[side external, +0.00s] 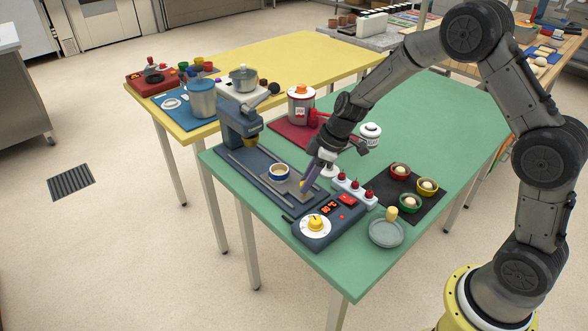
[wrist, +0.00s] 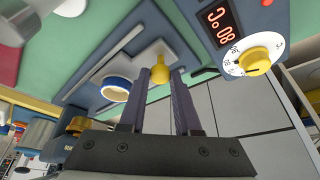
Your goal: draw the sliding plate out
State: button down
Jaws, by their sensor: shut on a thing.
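The sliding plate (side external: 288,186) is a grey plate lying in the long dark blue base (side external: 240,165) of a small press-like machine (side external: 239,120). In the side view my gripper (side external: 306,186) reaches down at a tilt to the plate's near end and hides most of the knob.
A blue control box (side external: 329,224) with a red display and yellow dial stands just right of the plate. A white block with red knobs (side external: 354,191) is close behind. A dark mat with several small bowls (side external: 433,199) and a grey dish (side external: 386,233) lie further right.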

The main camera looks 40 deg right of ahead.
jog(key=shift+s, duration=0.95)
jog(key=c, duration=0.6)
grip_release()
jog(key=shift+r, duration=0.1)
jog(key=shift+d+r, duration=0.1)
jog(key=shift+r, duration=0.2)
jog(key=v, duration=1.3)
